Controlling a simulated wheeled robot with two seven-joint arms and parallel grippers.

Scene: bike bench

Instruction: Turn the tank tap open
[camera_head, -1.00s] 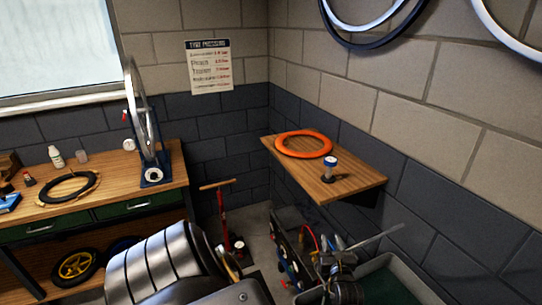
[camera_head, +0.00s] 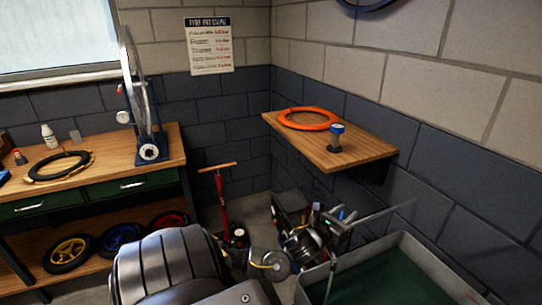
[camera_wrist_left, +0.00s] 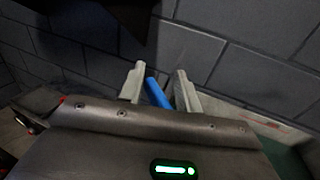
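The tank (camera_head: 440,262), a grey-rimmed trough with a green inside, stands at the lower right in the head view. A blue bar (camera_wrist_left: 157,92), which looks like the tap's handle, lies between the fingertips of my left gripper (camera_wrist_left: 160,84) in the left wrist view. The fingers are apart, with a gap on the bar's right side; contact on its left side is unclear. In the head view my left gripper (camera_head: 332,218) is at the tank's far left corner, by a small blue piece. The tap's body is mostly hidden. My right gripper is out of view.
A wooden wall shelf (camera_head: 370,151) with an orange ring (camera_head: 308,118) and a blue-capped item (camera_head: 336,138) is above the tank. A thin metal rod (camera_head: 385,212) sticks out near the gripper. A red pump (camera_head: 222,200) and a workbench (camera_head: 110,172) stand left.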

